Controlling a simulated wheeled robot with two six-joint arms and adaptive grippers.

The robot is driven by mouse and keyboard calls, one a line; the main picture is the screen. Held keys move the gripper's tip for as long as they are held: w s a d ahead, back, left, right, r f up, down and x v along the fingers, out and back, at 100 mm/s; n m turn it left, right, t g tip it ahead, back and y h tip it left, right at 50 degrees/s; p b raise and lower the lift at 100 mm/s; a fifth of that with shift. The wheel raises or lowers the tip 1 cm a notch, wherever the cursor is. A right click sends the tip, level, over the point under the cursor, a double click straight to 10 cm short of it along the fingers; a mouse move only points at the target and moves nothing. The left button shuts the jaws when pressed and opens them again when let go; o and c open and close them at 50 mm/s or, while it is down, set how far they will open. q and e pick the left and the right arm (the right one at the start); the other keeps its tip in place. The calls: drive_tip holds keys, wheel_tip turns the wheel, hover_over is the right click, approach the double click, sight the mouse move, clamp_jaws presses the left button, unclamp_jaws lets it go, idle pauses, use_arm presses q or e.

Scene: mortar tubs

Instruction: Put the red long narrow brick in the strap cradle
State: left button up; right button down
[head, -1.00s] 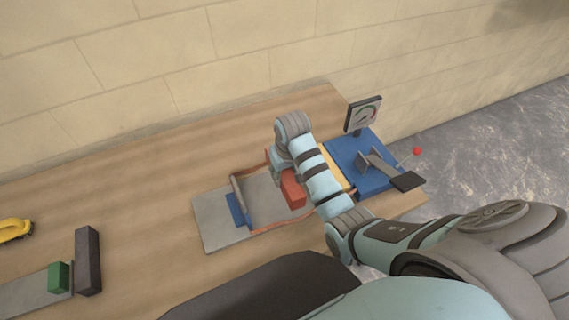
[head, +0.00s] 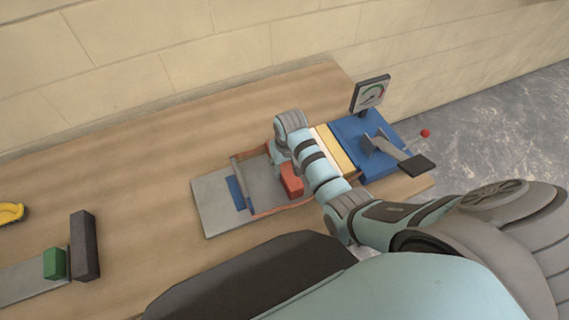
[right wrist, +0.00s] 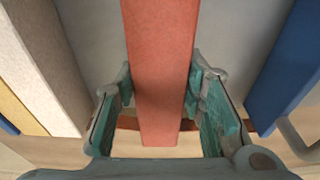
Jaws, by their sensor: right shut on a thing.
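The red long narrow brick (head: 291,180) is in my right gripper, over the grey plate of the strap cradle (head: 218,205). In the right wrist view the red brick (right wrist: 160,65) runs between the two fingers of my right gripper (right wrist: 162,98), which is shut on it. Brown straps (head: 244,155) edge the cradle, and a blue block (head: 236,192) sits at its left part. My right arm hides the cradle's right part. I cannot tell whether the brick touches the plate. My left gripper is not in view.
A blue device (head: 357,140) with a dial (head: 371,93) and a black-ended lever stands right of the cradle. A cream and yellow strip (head: 335,148) lies between them. At the left are a green block (head: 54,263), a dark upright block (head: 84,245) and a yellow item (head: 10,213). The bench's middle is clear.

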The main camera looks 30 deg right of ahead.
drive_tip(key=shift+s+f, duration=0.1)
drive_tip(key=shift+f, duration=0.2)
drive_tip(key=c, duration=1)
unclamp_jaws()
drive_tip(key=shift+o, duration=0.2)
drive_tip(key=shift+s, duration=0.1)
